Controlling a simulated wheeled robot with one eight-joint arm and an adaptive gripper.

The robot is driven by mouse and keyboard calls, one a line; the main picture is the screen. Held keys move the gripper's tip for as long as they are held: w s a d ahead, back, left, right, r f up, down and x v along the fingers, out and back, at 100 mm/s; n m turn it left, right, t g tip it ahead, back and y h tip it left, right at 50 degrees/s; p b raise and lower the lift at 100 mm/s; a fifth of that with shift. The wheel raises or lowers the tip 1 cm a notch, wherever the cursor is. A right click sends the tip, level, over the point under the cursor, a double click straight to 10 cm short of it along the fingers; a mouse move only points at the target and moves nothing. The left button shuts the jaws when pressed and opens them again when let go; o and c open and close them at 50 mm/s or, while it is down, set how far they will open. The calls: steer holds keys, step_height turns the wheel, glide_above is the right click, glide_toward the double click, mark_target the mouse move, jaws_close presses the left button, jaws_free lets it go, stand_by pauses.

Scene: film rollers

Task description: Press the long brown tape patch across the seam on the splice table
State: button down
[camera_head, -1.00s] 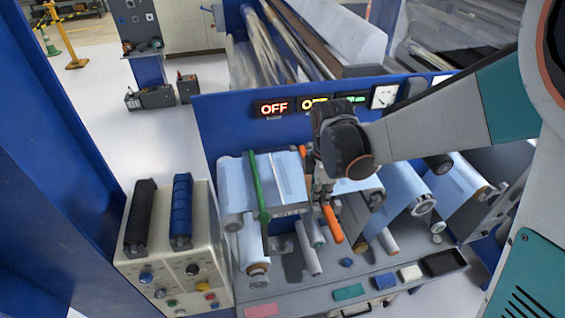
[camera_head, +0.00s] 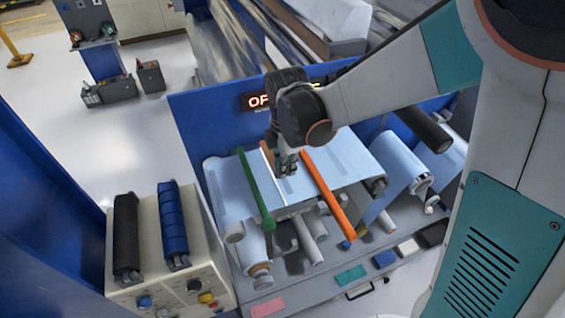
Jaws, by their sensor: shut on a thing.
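The splice table (camera_head: 335,168) is covered with pale blue film. A thin pale line (camera_head: 272,180), likely the seam, runs across it between a green bar (camera_head: 255,190) and an orange bar (camera_head: 328,195). My gripper (camera_head: 287,172) points down over the table between the two bars, just right of that line. It is shut. A brown strip (camera_head: 266,150), which looks like the tape patch, shows at the gripper's left side; the rest of it is hidden behind the gripper. I cannot tell whether it touches the film.
A blue panel with a lit sign (camera_head: 260,101) stands behind the table. A console with a black roller (camera_head: 126,235) and a blue roller (camera_head: 173,222) is at the left. Film rollers (camera_head: 405,165) stand at the right. Colored pads (camera_head: 350,275) lie on the front ledge.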

mark_target(284, 191)
steer(key=f, duration=0.1)
steer(key=b, duration=0.1)
steer(key=f, duration=0.1)
steer(key=shift+w+a+f, duration=0.2)
steer(key=shift+w+f, duration=0.05)
steer(key=shift+f, duration=0.1)
steer(key=shift+s+d+f+b, duration=0.1)
steer(key=shift+s+f+b, duration=0.05)
steer(key=shift+f+b, duration=1)
steer(key=shift+f, duration=0.35)
step_height(284, 191, down, 2)
steer(key=b, duration=0.2)
steer(key=shift+f+b, duration=0.15)
steer(key=shift+b, duration=0.15)
steer(key=shift+f+b, duration=0.25)
steer(key=shift+b, duration=0.4)
stand_by(0.6)
steer(key=c, duration=1.7)
jaws_free()
steer(key=shift+o, duration=0.3)
steer(key=o, duration=0.5)
